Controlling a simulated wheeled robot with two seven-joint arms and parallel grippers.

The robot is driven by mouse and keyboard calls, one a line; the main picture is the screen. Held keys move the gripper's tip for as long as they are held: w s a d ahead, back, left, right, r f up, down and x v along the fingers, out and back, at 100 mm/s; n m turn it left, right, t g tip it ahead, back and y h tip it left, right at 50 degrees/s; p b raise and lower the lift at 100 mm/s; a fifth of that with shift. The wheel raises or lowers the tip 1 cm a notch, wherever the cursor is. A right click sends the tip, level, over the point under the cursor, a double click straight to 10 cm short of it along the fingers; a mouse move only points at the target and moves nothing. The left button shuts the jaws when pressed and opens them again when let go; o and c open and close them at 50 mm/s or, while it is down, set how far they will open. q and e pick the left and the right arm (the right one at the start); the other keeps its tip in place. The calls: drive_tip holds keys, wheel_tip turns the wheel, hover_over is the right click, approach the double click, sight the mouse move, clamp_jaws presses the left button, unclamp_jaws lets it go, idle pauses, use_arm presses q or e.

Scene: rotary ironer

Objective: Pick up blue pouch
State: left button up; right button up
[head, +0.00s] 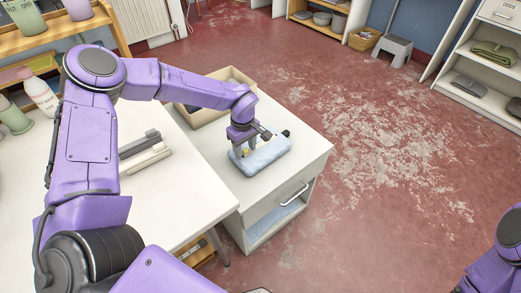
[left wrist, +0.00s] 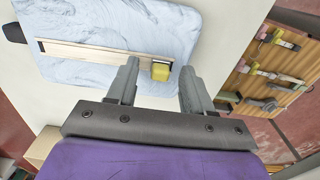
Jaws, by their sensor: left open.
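A pale blue, marbled, flat rounded item (head: 267,158), which looks like the blue pouch, lies on the white cabinet top (head: 300,160). In the left wrist view the pouch (left wrist: 90,65) shows a beige strip along it, a yellow block at the strip's end and a dark tab at its far left edge. My left gripper (head: 244,152) is over the pouch's left end in the head view. In the left wrist view the left gripper (left wrist: 160,82) is open, with the yellow block between its fingertips. Contact cannot be told. My right gripper is out of view.
A beige open box (head: 228,78) stands behind the pouch, partly hidden by my left arm. A grey-and-white long tool (head: 145,153) lies on the white table at left. The cabinet has a handle (head: 294,194) on its front. Red floor is open to the right.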

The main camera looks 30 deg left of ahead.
use_arm(q)
clamp_jaws()
